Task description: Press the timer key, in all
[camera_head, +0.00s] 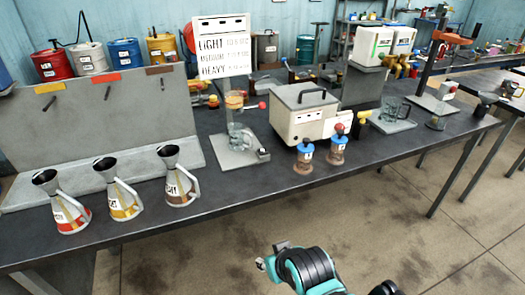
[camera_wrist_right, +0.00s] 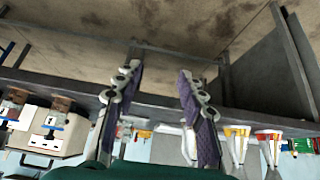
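A small dark block with a light top (camera_head: 262,154) sits at the front right of the glass viscosity cup's stand (camera_head: 238,158); it may be the timer, but its key is too small to make out. A white boxy machine (camera_head: 308,112) with a black handle stands right of it and also shows upside down in the right wrist view (camera_wrist_right: 50,132). My right gripper (camera_wrist_right: 158,72) is open and empty, its two purple-padded fingers apart, in front of the table. A teal and black arm of mine shows at the bottom of the head view. My left gripper is not in view.
Three labelled metal oil jugs (camera_head: 125,190) stand at the table's left front. Two blue-capped sample jars (camera_head: 304,157) stand before the machine. A sign (camera_head: 222,46) and several coloured drums stand behind. The tabletop (camera_head: 232,195) between jugs and jars is clear.

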